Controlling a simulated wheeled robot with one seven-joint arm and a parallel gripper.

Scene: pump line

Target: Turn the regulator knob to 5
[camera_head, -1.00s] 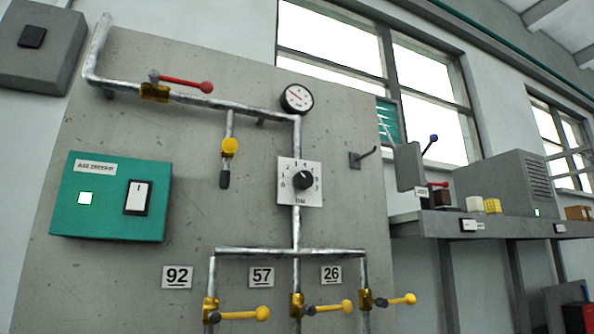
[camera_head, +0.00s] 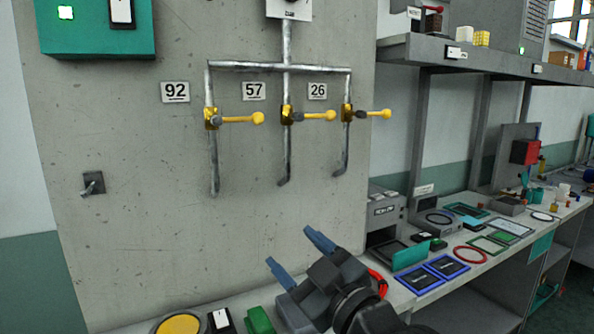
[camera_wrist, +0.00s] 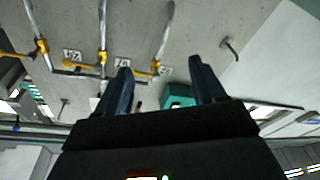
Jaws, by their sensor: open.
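The lower part of the regulator's white plate (camera_head: 289,9) shows at the top edge of the head view. Its knob is cut off above the frame, so its setting cannot be read. My gripper (camera_head: 295,250) is open and empty, low in front of the panel, well below the plate and the three yellow-handled valves. In the wrist view my gripper (camera_wrist: 160,65) has its two fingers apart with nothing between them. The panel appears upside down there, and I cannot make out the knob.
Yellow valve handles (camera_head: 240,118) stick out from pipes (camera_head: 285,68) below the regulator. A teal switch box (camera_head: 95,40) is at upper left. A bench (camera_head: 400,295) with frames and tools lies right, under a grey shelf (camera_head: 400,48). The panel's lower middle is bare.

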